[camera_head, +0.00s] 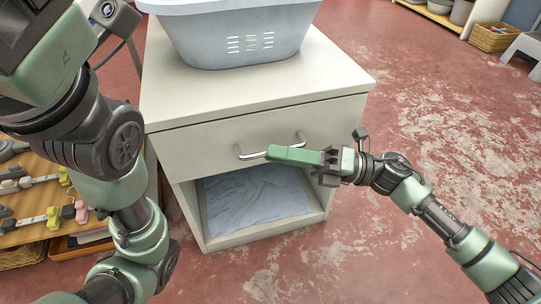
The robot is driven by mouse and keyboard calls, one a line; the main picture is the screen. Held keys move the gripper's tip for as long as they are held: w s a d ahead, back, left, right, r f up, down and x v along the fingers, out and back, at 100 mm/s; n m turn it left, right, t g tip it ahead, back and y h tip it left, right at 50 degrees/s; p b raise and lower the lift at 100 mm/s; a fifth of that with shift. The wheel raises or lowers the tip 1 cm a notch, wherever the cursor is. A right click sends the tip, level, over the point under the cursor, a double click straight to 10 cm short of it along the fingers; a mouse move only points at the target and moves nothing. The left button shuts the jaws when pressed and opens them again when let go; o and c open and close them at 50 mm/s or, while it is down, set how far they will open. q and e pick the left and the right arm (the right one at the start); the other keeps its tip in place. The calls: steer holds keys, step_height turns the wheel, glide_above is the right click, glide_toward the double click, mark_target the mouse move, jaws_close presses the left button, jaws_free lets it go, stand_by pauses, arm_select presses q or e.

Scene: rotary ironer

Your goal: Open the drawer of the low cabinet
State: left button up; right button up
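The low cabinet (215,108) is cream coloured and stands in the middle of the head view. Its drawer (205,139) lies under the top, and the drawer front looks flush with the body. A silver bar handle (246,156) runs across the drawer front. My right gripper (285,154) reaches in from the right, its green finger lying over the middle of the handle and hiding part of it. Only one finger shows clearly, so I cannot tell whether it grips the bar. My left arm fills the left side; its gripper is out of view.
A pale blue laundry basket (235,38) stands on the cabinet top. Folded blue cloth (250,196) lies in the open shelf below the drawer. A wooden rack with clips (45,215) is at the left. Worn red floor (430,120) is clear at the right.

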steer(key=shift+x, duration=1)
jaws_close()
stand_by(0.8)
